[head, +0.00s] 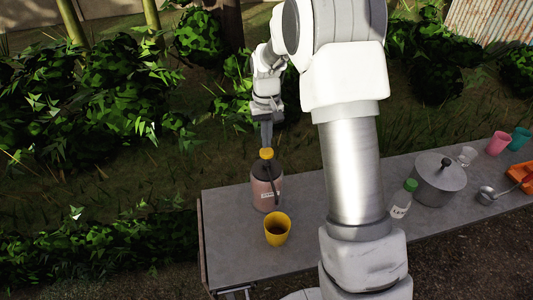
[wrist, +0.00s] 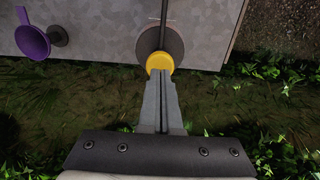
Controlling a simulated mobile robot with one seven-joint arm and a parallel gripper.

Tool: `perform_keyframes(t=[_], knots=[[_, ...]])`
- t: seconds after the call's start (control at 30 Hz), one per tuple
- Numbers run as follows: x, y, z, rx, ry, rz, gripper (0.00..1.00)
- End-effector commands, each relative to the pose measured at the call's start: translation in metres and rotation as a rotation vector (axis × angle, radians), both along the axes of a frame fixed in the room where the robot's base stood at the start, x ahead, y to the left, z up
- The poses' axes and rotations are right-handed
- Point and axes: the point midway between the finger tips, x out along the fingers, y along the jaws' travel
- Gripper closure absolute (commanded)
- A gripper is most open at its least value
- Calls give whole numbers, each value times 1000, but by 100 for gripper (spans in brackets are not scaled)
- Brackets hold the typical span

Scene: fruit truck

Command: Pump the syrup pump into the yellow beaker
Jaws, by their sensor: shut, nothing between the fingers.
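The syrup pump bottle (head: 266,192) stands upright near the far edge of the table, with a reddish body, dark top and yellow pump cap (head: 266,153). The yellow beaker (head: 277,230) stands upright just in front of it; its inside looks brownish, and I cannot tell whether that is liquid. My gripper (head: 266,143) points down over the cap with its fingers together and empty. In the wrist view the fingertips (wrist: 161,74) are at the yellow cap (wrist: 160,61); I cannot tell whether they touch. A dark spout (wrist: 164,14) runs away from the cap. The beaker does not show there.
A green-capped bottle (head: 403,198), a lidded grey pot (head: 440,185), a ladle (head: 486,194), and pink (head: 498,143) and teal (head: 519,139) cups stand to the right. A purple object (wrist: 33,43) shows in the wrist view. The table's left end (head: 225,240) is clear.

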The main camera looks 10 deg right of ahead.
Motion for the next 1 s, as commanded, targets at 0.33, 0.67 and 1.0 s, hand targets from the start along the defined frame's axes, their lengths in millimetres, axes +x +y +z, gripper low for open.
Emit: perform_keyframes(t=[0.33,0.67,1.0], knots=[[0,0,32,0,-2,0,100],[0,0,50,0,0,0,100],[0,0,50,0,0,0,100]])
